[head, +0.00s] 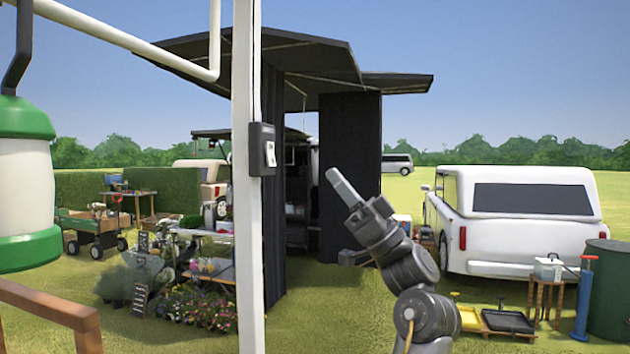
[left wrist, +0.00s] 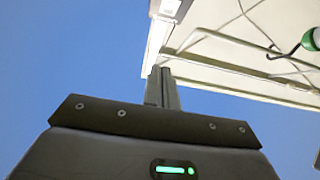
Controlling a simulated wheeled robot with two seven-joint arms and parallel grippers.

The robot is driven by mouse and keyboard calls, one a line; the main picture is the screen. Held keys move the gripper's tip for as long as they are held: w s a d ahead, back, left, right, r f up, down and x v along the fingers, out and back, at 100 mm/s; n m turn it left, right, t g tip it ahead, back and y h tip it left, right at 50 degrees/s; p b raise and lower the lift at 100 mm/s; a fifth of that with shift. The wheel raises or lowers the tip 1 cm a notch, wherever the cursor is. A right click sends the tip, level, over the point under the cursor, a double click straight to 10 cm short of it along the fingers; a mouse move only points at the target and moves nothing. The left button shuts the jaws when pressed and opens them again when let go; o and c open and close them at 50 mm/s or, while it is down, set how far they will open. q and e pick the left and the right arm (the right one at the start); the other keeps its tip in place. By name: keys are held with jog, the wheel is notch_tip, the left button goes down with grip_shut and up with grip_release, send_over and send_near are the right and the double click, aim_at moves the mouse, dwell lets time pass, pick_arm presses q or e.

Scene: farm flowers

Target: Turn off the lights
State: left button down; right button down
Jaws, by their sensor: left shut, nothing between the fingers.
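A dark switch box (head: 256,150) with a white rocker switch (head: 270,154) is fixed to a white post (head: 245,230) in the head view. In the left wrist view, a pale switch plate (left wrist: 168,8) shows at the top edge of the post, beyond the fingers. My left gripper (head: 334,178) is raised to the right of the switch box, its fingers pointing up and left. In the head view there is a gap between them. The fingers also show in the left wrist view (left wrist: 162,88), closed together and empty. My right gripper is not in view.
A green and white lantern (head: 26,170) hangs at the left, above a wooden rail (head: 45,310). Flowers (head: 200,305) and a display table (head: 215,268) stand behind the post. A white vehicle (head: 520,220) is at the right. Open grass lies between.

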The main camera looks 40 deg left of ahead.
pick_arm(q)
jog(key=shift+w+d+f, duration=0.2)
jog(key=shift+d+f, duration=0.15)
jog(key=shift+d, duration=0.15)
jog(key=shift+w+d+f, duration=0.15)
jog(key=shift+d+f, duration=0.2)
jog(key=shift+d, duration=0.1)
jog(key=shift+a, duration=0.1)
